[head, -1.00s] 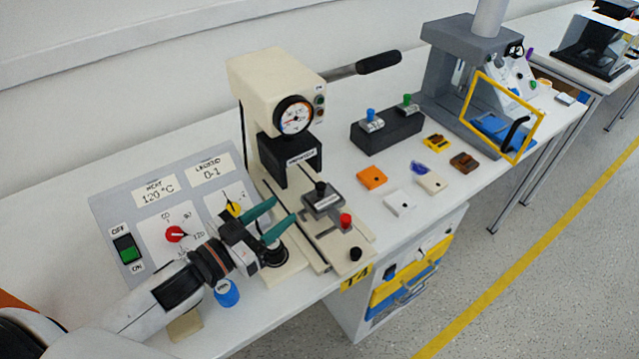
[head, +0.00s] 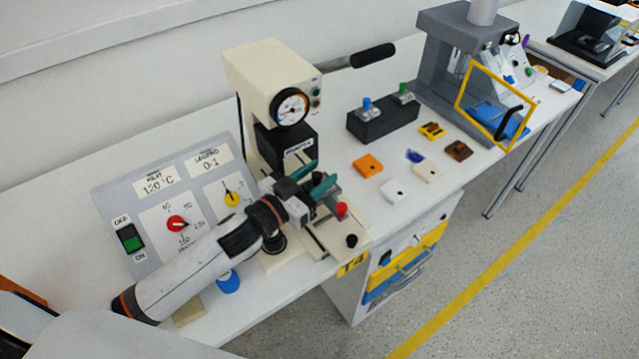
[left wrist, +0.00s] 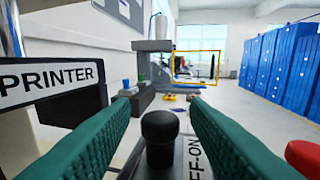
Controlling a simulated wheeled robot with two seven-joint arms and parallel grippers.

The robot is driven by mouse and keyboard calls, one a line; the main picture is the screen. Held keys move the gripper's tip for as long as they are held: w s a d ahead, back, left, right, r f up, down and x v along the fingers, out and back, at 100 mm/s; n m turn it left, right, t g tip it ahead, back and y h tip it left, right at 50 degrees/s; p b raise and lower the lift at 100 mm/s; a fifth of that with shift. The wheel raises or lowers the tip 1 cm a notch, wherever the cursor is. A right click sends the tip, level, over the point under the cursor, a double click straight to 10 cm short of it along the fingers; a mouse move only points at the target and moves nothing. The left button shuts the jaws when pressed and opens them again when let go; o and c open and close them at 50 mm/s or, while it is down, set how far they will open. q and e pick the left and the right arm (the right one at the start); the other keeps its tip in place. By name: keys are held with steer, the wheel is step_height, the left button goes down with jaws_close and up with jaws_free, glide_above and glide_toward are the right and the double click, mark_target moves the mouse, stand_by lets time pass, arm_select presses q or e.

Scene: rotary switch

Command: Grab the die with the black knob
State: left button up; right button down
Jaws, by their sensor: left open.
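The die is a grey block with an upright black knob, in the stamping press below its head. In the left wrist view the black knob (left wrist: 159,135) stands between my two green fingers, with a gap on both sides. In the head view the die (head: 334,196) is mostly hidden behind my left gripper (head: 318,177). That gripper is open, with its fingers either side of the knob. My right gripper is not in view.
The cream press (head: 268,85) stands directly behind the gripper, its head close to the fingers. A red knob (head: 342,209) and a black knob (head: 351,241) stand in front. The control panel (head: 150,215) is at left. Coloured plates and a dark holder (head: 385,124) lie right.

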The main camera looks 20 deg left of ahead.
arm_select(q)
jaws_close()
steer(key=shift+r, duration=0.2)
